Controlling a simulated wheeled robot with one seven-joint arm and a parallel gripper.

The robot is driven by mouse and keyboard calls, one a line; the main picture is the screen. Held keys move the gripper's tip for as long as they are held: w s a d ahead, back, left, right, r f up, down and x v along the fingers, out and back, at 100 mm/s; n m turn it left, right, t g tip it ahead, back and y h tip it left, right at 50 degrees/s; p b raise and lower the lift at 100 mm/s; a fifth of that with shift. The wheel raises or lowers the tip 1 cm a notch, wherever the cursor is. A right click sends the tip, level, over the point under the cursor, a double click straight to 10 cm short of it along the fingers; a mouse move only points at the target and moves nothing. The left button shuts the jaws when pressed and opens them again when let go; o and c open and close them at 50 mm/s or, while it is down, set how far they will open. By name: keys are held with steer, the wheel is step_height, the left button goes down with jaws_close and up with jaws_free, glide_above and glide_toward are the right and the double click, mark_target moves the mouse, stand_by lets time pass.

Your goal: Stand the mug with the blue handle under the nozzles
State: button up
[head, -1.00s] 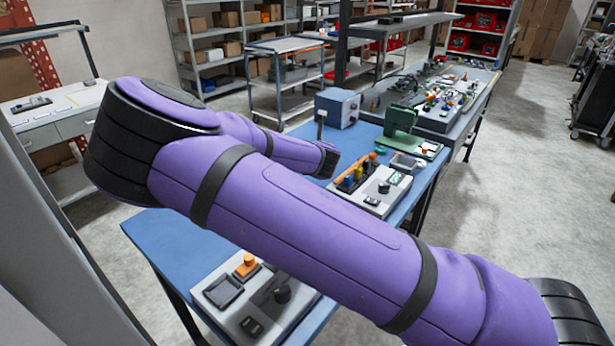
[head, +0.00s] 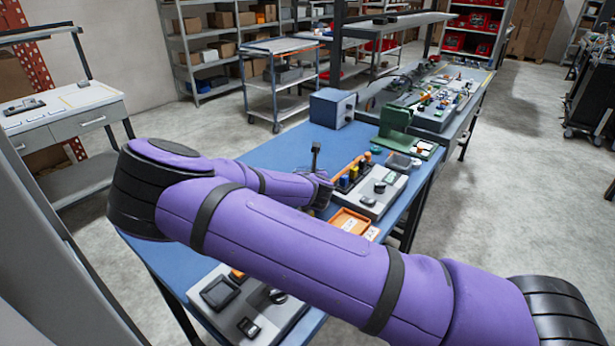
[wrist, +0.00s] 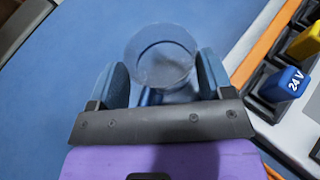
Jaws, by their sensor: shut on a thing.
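In the wrist view my gripper (wrist: 160,80) is shut on a round, blue-grey, cup-like thing, probably the mug (wrist: 162,52). Its round end faces the camera between the two blue-grey fingers. A narrower blue-grey part shows below it near the palm; I cannot tell whether this is the blue handle. I cannot make out the nozzles in either view.
A panel with coloured blocks (head: 374,190) and an orange tray (head: 352,222) lie right of my wrist on the blue table (head: 290,146). A blue box (head: 333,108) and green device (head: 397,124) stand farther back. A blue "24 V" block (wrist: 284,84) shows near my gripper.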

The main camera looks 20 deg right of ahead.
steer(key=shift+f, duration=0.1)
steer(key=o, duration=0.9)
steer(key=v, duration=0.7)
steer(key=shift+s+r, duration=0.25)
